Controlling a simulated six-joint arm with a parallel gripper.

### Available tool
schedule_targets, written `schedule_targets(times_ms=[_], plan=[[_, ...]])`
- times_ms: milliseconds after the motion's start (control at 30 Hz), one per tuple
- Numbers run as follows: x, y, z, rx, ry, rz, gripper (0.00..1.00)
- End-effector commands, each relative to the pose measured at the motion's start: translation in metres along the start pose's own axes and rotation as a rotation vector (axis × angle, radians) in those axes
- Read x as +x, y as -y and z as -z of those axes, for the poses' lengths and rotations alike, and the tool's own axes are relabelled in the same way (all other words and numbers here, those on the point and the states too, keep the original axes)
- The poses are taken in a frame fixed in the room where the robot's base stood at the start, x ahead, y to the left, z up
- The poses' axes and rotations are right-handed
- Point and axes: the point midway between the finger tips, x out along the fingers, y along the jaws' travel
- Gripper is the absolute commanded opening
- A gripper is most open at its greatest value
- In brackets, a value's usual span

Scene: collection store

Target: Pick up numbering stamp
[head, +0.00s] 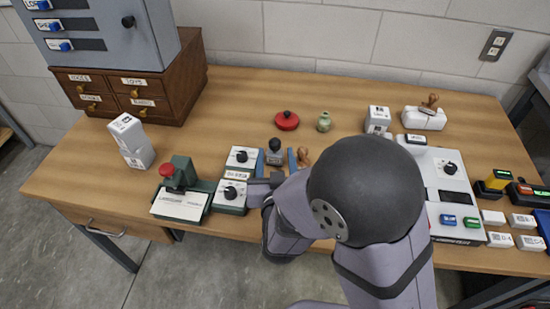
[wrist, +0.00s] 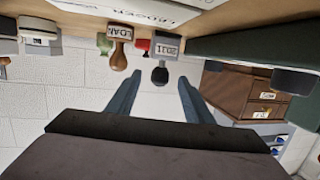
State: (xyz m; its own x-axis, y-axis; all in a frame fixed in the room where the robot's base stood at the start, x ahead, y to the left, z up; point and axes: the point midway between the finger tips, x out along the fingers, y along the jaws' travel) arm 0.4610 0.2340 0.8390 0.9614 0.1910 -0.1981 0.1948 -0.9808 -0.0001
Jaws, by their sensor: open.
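The numbering stamp (head: 275,146) is a small grey block with a black knob, standing on the wooden table in the head view. In the wrist view, which is upside down, the stamp (wrist: 167,46) shows "2011" on its face and its black knob points down the picture. My gripper (head: 277,157) is open, with one blue finger on each side of the stamp. In the wrist view the fingertips (wrist: 158,82) flank the knob with a gap on both sides. I see no contact.
A wooden-handled stamp (head: 304,156) marked "LOAN" in the wrist view (wrist: 119,35) stands close beside the right finger. Control boxes (head: 231,192) with black knobs sit to the left. A red round object (head: 287,120) and a green jar (head: 324,122) stand behind.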

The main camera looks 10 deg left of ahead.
Motion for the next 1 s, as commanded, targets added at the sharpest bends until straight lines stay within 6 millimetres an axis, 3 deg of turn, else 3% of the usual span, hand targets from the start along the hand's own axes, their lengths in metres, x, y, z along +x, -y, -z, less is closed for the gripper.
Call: schedule_targets(times_ms=[167,500,833,867,1000], plan=[[0.007,0.000,0.000,0.000,0.000,-0.002,0.47],[0.046,0.000,-0.002,0.001,0.001,-0.002,0.47],[0.052,0.001,-0.002,0.000,0.001,0.000,0.47],[0.052,0.001,-0.002,0.000,0.001,0.000,0.45],[0.052,0.001,-0.002,0.000,0.001,0.000,0.11]])
